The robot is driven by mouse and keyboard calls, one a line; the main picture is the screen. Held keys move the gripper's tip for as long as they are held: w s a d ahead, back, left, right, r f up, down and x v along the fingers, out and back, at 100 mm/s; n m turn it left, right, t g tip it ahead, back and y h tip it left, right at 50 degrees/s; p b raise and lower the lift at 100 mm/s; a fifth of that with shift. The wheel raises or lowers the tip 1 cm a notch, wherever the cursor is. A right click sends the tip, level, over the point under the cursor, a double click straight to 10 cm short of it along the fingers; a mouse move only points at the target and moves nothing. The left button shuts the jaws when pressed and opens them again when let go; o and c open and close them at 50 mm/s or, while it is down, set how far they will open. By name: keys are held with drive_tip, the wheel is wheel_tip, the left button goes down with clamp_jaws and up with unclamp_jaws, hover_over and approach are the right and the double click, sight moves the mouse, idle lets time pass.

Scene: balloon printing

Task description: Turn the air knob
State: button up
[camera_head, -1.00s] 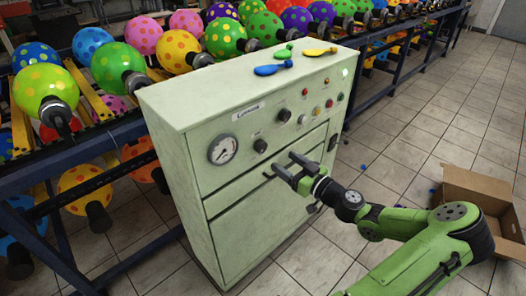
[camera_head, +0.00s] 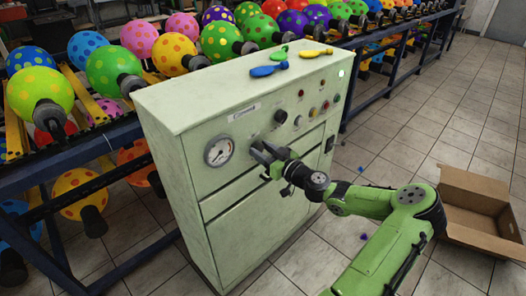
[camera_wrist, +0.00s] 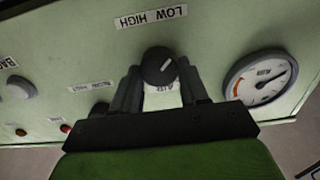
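The air knob (camera_wrist: 158,67) is a round black knob with a white pointer line on the pale green panel. In the wrist view it sits between my gripper's two fingers, with "LOW HIGH" and "AIR" labels near it. My gripper (camera_wrist: 160,84) is open, one finger on each side of the knob. I cannot tell whether the fingers touch it. In the head view my gripper (camera_head: 264,156) is close to the front of the green cabinet (camera_head: 245,215), right of the gauge, and hides the air knob.
A round pressure gauge (camera_head: 219,151) is beside the knob; it also shows in the wrist view (camera_wrist: 260,77). Another black knob (camera_head: 280,117) and several buttons sit to the right. Flat balloons (camera_head: 268,70) lie on top of the cabinet. An open cardboard box (camera_head: 480,215) stands on the floor.

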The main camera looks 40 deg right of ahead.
drive_tip(key=shift+c, duration=1.2)
drive_tip(key=shift+m, duration=0.3)
drive_tip(key=m+p, duration=0.2)
drive_tip(key=m, duration=0.2)
drive_tip(key=shift+d+m, duration=0.1)
drive_tip(key=shift+m, duration=0.2)
drive_tip(key=m+p, duration=0.2)
drive_tip(key=m, duration=0.2)
drive_tip(key=shift+d+m, duration=0.1)
drive_tip(key=shift+m, duration=0.2)
drive_tip(key=m+p, duration=0.3)
drive_tip(key=m, duration=0.2)
drive_tip(key=m+p, duration=0.1)
drive_tip(key=m, duration=0.2)
drive_tip(key=m+p, duration=0.1)
drive_tip(key=m, duration=0.1)
drive_tip(key=shift+f+p, duration=0.25)
drive_tip(key=shift+p, duration=0.1)
drive_tip(key=shift+m, duration=0.4)
